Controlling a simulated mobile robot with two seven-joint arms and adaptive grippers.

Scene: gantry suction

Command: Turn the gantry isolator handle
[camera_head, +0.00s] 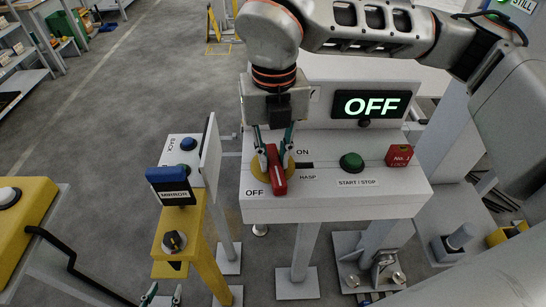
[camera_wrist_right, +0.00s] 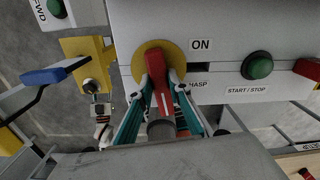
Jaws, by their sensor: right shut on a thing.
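The red isolator handle (camera_head: 278,180) sits on a round yellow plate (camera_head: 259,166) on the white gantry panel. It points towards the panel's front edge, just right of the OFF label and away from the ON label. My right gripper (camera_head: 274,158) reaches down from above, its teal fingers shut on the handle, one on each side. The right wrist view shows the handle (camera_wrist_right: 163,93) between both fingers. The display (camera_head: 371,105) reads OFF in lit letters. Only the fingertips of my left gripper (camera_head: 162,296) show at the bottom edge, apart and empty.
A HASP slot, a green START/STOP button (camera_head: 351,163) and a red lock (camera_head: 399,155) marked No. 1 lie right of the handle. A yellow post with a blue MIRROR paddle (camera_head: 173,184) and a white BACK box (camera_head: 186,155) stand close on the left.

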